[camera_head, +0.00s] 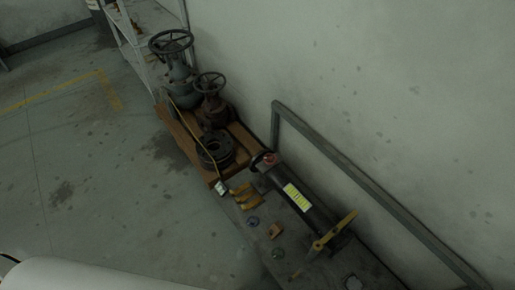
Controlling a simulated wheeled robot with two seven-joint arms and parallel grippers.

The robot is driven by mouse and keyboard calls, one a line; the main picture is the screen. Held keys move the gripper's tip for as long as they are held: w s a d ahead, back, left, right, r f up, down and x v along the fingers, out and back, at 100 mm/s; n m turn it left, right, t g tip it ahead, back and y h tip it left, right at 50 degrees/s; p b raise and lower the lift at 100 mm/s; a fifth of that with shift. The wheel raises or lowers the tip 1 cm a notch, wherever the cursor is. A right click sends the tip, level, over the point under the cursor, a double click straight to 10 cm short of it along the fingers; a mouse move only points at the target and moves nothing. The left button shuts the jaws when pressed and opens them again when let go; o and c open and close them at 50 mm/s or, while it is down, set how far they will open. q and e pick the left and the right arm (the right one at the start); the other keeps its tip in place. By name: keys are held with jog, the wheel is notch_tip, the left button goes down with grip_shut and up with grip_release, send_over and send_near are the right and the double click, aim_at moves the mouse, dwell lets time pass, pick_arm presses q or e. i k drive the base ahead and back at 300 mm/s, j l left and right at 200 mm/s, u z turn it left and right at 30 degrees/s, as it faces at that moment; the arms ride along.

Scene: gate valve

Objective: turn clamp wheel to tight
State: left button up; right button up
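A dark, long device (318,213) with a yellow label lies on a dark bench top near the wall. A small dark handwheel (261,158) with a red part beside it sits at the device's upper left end; it may be the clamp wheel, but I cannot tell. A yellow bar (334,231) crosses the device's lower right end. Two gate valves with larger handwheels stand on a wooden base: a grey-green one (171,42) at the back and a rusty brown one (210,83) nearer. How tight any wheel is cannot be seen. Neither of my grippers is in view.
A dark flanged part (216,149) sits on the wooden base (189,147), with a tag on a cord beside it. Yellow pieces (243,195) and small parts lie on the bench (318,268). A grey rail (350,173) runs along the wall. The floor at left is clear.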

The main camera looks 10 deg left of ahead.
aim_at(269, 162)
jog(key=u, duration=0.2)
jog(key=i+j+u, duration=0.4)
jog(key=i+j, duration=0.3)
